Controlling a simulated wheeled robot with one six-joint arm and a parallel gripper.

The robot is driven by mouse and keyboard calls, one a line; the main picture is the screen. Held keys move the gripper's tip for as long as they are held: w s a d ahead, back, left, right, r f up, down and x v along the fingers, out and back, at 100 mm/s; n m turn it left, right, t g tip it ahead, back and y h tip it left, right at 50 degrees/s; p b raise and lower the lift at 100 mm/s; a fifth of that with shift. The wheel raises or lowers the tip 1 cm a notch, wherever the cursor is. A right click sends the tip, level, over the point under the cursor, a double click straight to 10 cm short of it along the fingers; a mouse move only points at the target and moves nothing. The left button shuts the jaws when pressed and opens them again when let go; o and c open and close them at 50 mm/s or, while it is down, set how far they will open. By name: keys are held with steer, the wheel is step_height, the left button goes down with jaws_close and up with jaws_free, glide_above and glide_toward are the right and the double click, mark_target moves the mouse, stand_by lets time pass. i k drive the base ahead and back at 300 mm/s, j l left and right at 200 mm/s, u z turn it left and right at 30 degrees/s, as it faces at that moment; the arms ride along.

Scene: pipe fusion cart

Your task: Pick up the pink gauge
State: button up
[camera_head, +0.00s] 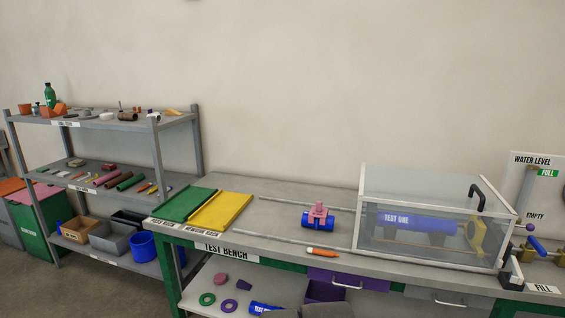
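A pink clamp-like piece (318,212) stands upright on a short blue pipe piece (318,222) on the test bench, left of the clear test box. It may be the pink gauge, but I cannot tell for sure. Other pink items are a pink rod (106,178) on the middle rack shelf and a pink disc (220,279) under the bench. My gripper is not in view.
The test bench (265,212) holds green (184,204) and yellow (221,211) trays, thin rails and an orange marker (322,252). The clear box (392,239) with a blue pipe (415,222) blocks the right. A grey rack (90,121) with tools stands left.

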mark_target(319, 211)
steer(key=j, duration=0.1)
steer(key=i, duration=1.2)
